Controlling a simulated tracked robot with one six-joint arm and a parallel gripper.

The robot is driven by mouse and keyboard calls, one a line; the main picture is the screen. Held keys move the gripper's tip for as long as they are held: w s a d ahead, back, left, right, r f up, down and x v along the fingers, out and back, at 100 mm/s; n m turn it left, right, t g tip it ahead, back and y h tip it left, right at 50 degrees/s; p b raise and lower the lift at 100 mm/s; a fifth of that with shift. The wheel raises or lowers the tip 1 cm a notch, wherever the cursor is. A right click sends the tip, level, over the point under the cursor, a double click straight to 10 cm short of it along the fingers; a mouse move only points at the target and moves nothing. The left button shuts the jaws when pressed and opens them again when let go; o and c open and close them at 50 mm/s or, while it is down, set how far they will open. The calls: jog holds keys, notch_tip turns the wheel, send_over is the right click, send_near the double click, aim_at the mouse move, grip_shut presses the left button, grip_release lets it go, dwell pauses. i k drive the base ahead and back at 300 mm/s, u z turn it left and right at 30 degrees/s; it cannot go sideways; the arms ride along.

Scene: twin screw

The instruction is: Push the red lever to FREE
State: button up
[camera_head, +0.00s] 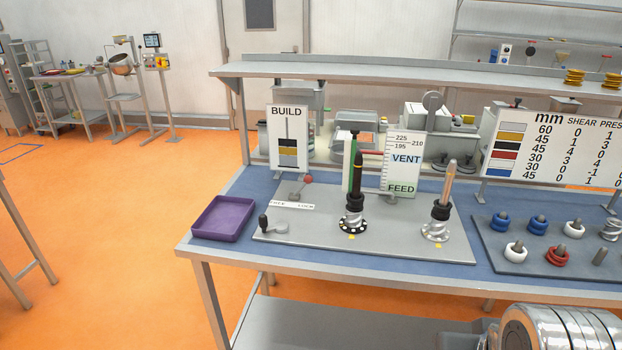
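The red lever has a red ball knob (308,179) on a short metal arm, which rises from a small grey mount on the grey base plate (325,247). The knob leans to the right, toward the LOCK side of a white label strip (292,206). The word at the strip's left end is small and blurred, and looks like FREE. My gripper is not in view, and nothing touches the lever.
A crank with a black knob (263,221) stands in front of the strip. Two upright screw shafts, one dark (358,175) and one metallic (450,185), stand to the right. The BUILD sign (287,137) is behind the lever. A purple tray (223,218) lies left.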

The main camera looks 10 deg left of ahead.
aim_at(308, 179)
jog(key=u, duration=0.3)
jog(key=i, duration=1.05)
jog(key=u, duration=1.05)
jog(key=i, duration=0.65)
jog(key=u, duration=0.4)
